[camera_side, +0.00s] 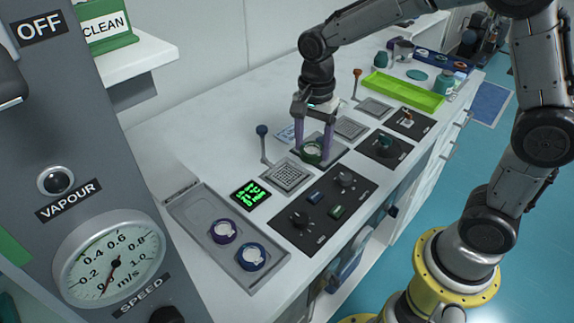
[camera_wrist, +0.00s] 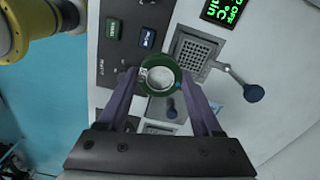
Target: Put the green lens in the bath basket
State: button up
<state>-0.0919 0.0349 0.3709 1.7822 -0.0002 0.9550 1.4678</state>
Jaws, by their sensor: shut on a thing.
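My gripper (camera_side: 313,152) is shut on the green lens (camera_side: 312,154), a clear disc in a green ring. In the wrist view the lens (camera_wrist: 160,75) sits between the two purple fingertips of my gripper (camera_wrist: 160,78). It appears to be above the bench, over a grey square fixture; the exact height cannot be told. A square perforated metal basket (camera_side: 288,177), probably the bath basket, lies just left of and nearer than the gripper in the side view. It shows at upper right of the lens in the wrist view (camera_wrist: 196,53). No lens shows in it.
A blue-knobbed lever (camera_side: 262,131) stands beside the basket, near a green-lit display (camera_side: 250,194). A grey tray (camera_side: 188,201) holds a purple-ringed lens (camera_side: 223,231) and a blue-ringed lens (camera_side: 251,257). A black control panel (camera_side: 322,212) lies in front. A green tray (camera_side: 403,91) is farther back.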

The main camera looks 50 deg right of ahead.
send_over(287, 175)
notch_tip(287, 175, down, 6)
jog(key=shift+s+f, duration=0.15)
jog(key=shift+f, duration=1.7)
jog(key=shift+f, duration=0.2)
jog(key=o, duration=1.4)
jog(key=shift+r, duration=0.1)
notch_tip(287, 175, up, 12)
jog(key=shift+r, duration=0.2)
